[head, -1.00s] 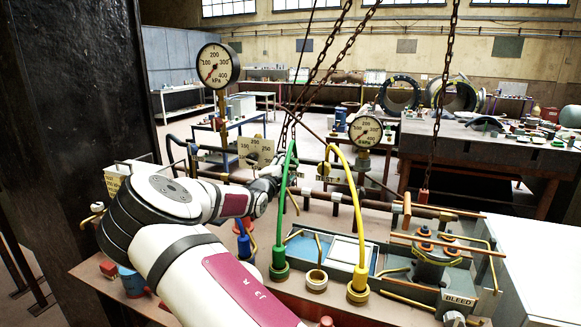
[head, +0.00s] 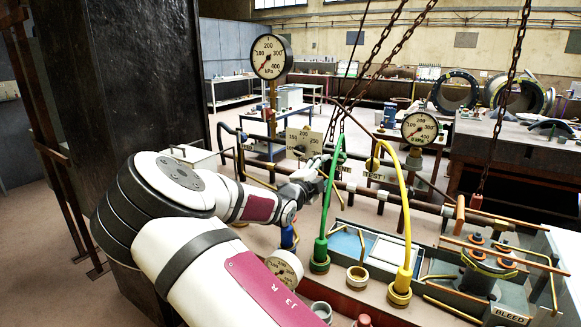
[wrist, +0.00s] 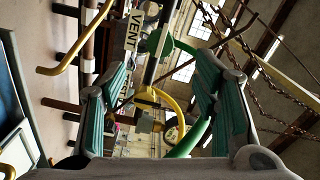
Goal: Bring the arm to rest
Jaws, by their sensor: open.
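My gripper (head: 322,166) is at the end of my white arm, beside the upper part of the green hose (head: 329,205) in the head view. It is small there and partly hidden. In the wrist view its two green-padded fingers (wrist: 163,75) stand wide apart with nothing gripped. Behind the gap show the VENT label (wrist: 134,28), a yellow curved hose (wrist: 168,103) and part of the green hose (wrist: 196,135). My arm reaches out over the bench, bent at the elbow.
The bench bears a yellow hose (head: 405,220), two tall kPa gauges (head: 268,56) (head: 419,128), a low gauge (head: 285,268) near my forearm, and a BLEED block (head: 508,316). Chains (head: 390,50) hang close past the gripper. A dark column (head: 125,75) stands at left.

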